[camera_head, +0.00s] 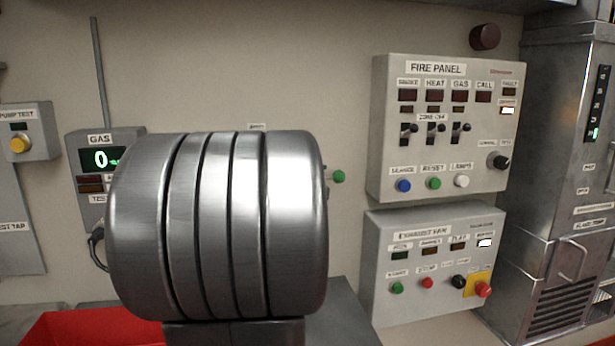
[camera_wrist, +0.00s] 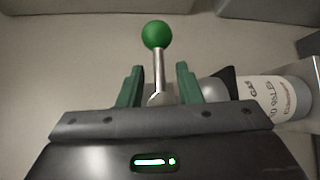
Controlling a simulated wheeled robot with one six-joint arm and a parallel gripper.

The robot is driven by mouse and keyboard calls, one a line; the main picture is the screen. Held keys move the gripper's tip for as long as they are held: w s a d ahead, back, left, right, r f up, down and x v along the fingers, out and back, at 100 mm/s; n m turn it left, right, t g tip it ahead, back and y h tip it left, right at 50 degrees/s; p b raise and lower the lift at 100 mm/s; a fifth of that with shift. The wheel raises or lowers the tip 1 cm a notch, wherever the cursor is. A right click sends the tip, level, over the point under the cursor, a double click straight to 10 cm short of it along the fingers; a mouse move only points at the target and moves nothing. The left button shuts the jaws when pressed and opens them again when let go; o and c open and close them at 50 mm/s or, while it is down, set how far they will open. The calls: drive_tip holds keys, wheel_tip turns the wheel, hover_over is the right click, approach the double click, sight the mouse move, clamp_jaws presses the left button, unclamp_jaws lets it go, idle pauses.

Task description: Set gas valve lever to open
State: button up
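The gas valve lever is a metal stem with a green ball knob (camera_wrist: 156,35) in the wrist view. Its stem runs up the picture from between my fingers. In the head view a green ball (camera_head: 338,177) shows just right of my arm, with a short bit of stem to its left. The rest of the valve is hidden behind my arm. My gripper (camera_wrist: 159,80) is open, its two green fingers on either side of the lower stem, with gaps visible. The ball lies beyond the fingertips. I cannot tell whether a finger touches the stem.
A labelled gas cylinder or pipe (camera_wrist: 272,95) lies right of the fingers. The gas display (camera_head: 103,160) reads 0 at left. The fire panel (camera_head: 445,130) and exhaust fan box (camera_head: 432,265) are on the wall at right. A red tray (camera_head: 85,330) is at lower left.

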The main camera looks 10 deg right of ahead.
drive_tip(key=shift+x, duration=1)
clamp_jaws()
